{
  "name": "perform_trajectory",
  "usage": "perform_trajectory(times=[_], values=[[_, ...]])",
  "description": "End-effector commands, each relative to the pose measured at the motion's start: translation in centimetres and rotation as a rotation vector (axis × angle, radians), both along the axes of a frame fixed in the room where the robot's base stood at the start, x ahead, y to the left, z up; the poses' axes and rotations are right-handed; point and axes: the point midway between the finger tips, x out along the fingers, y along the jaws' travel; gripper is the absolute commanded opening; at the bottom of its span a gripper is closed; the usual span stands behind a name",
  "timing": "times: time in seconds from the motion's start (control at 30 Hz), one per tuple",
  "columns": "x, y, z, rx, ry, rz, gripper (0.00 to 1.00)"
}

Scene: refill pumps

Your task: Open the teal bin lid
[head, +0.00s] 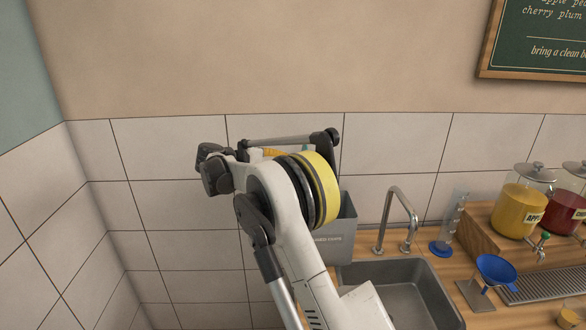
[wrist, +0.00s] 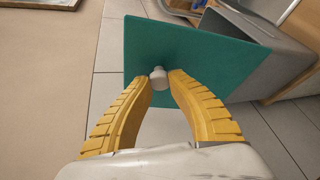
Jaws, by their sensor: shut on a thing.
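The teal lid (wrist: 200,50) fills the middle of the wrist view, with a small pale knob (wrist: 158,77) on its face. My gripper (wrist: 162,82) has its two yellow curved fingers shut on this knob. The grey bin (wrist: 268,52) shows beyond the lid's right edge; the lid stands at an angle to its walls. In the head view the grey bin (head: 338,232) stands left of the sink, partly behind my arm. My arm hides most of the gripper and lid there.
A sink (head: 405,290) with a metal tap (head: 400,215) is right of the bin. Farther right are a blue funnel (head: 497,268), a yellow dispenser (head: 520,208) and a red dispenser (head: 568,212). A tiled wall (head: 170,170) stands behind the arm.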

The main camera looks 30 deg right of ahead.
Motion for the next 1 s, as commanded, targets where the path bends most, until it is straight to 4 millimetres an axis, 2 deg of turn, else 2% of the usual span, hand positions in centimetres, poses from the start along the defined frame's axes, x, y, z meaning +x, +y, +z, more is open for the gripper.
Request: perform_trajectory(times=[0.27,0.3,0.4,0.77,0.87,1.0], values=[[0.1,0.0,0.0,0.001,-0.001,0.003,0.0],[0.1,0.0,0.0,0.001,-0.001,0.003,0.24],[0.1,0.0,0.0,0.001,-0.001,0.002,0.49],[0.1,0.5,0.1,0.001,-0.001,0.002,0.49],[0.1,1.8,0.5,0.001,0.0,0.004,0.49],[0.2,4.7,1.5,0.0,-0.002,0.005,0.49]])
